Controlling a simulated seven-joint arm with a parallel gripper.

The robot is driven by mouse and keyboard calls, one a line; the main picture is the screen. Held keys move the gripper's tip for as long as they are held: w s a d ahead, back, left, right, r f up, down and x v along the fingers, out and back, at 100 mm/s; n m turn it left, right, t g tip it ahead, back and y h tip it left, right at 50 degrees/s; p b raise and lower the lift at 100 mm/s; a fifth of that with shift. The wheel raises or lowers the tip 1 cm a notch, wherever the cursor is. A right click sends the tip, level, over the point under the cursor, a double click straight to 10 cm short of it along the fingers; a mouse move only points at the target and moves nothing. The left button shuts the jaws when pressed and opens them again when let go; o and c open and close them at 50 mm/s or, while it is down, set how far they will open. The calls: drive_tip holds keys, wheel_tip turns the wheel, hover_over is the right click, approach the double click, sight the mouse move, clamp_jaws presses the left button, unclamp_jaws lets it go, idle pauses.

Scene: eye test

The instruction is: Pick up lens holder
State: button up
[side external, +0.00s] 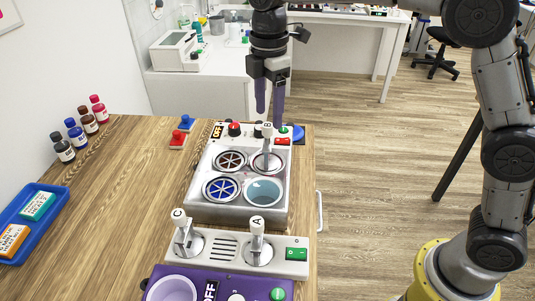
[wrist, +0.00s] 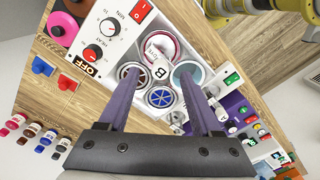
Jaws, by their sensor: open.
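None of the parts is labelled as the lens holder. The handled part marked B (side external: 268,147) stands upright on the back right well of a white heating unit (side external: 228,208); it also shows in the wrist view (wrist: 157,72). Similar handled parts marked A (side external: 257,238) and C (side external: 182,230) stand on a white plate in front. My gripper (side external: 270,112) points down above the unit's back edge, near the top of B. Its two purple fingers are apart with nothing between them; in the wrist view, they (wrist: 159,74) frame B from above.
The unit has two slotted round wells (side external: 230,161) and an open teal well (side external: 264,194). A purple box (side external: 217,285) stands in front. Small bottles (side external: 76,133) and a blue tray (side external: 62,193) are at left. The wooden table (side external: 120,235) between is clear.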

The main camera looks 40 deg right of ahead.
sight(268, 125)
drive_tip(key=shift+a+f, duration=0.15)
drive_tip(key=shift+f, duration=2.85)
drive_tip(key=shift+c, duration=0.2)
clamp_jaws()
